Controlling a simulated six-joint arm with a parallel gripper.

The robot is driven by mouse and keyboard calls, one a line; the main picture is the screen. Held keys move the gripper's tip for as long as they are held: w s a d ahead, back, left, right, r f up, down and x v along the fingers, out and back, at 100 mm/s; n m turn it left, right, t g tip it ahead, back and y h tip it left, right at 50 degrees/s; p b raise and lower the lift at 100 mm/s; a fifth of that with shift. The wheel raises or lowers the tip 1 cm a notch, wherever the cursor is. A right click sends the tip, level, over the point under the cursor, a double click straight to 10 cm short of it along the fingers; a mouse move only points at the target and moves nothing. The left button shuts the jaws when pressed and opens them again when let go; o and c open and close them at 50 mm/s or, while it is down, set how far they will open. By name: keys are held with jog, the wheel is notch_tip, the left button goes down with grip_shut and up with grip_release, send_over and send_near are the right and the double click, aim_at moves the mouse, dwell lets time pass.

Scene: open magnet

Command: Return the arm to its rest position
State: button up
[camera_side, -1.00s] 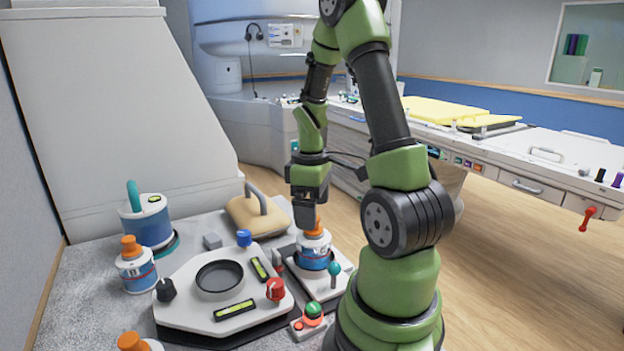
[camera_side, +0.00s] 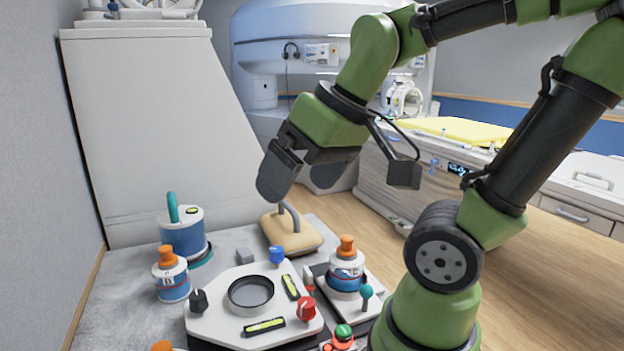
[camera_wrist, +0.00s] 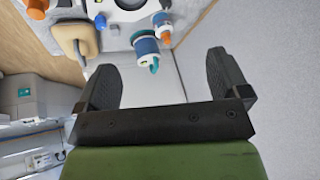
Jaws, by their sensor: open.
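My gripper (camera_side: 278,172) is raised above the grey worktop in the side view, tilted down to the left. In the wrist view its two dark fingers (camera_wrist: 163,80) stand wide apart with nothing between them. My green arm is bent back up to the right. A white bottle with an orange cap and blue band (camera_side: 345,268) stands upright on the small white platform to the right, well apart from my gripper.
A white plate with a round dark recess (camera_side: 212,318) and knobs lies in front. A beige pad with a grey handle (camera_side: 290,232) is below my gripper. A blue-white canister (camera_side: 182,235) and another orange-capped bottle (camera_side: 171,275) stand left. The patient table (camera_side: 375,190) is behind.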

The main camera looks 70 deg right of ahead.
jog(key=shift+m+t+y, duration=0.4)
jog(key=shift+t+y, duration=0.3)
jog(key=s+a, duration=0.1)
jog(key=s+a+r, duration=0.1)
jog(key=a, duration=0.1)
jog(key=shift+s+a, duration=0.2)
jog(key=shift+a, duration=0.05)
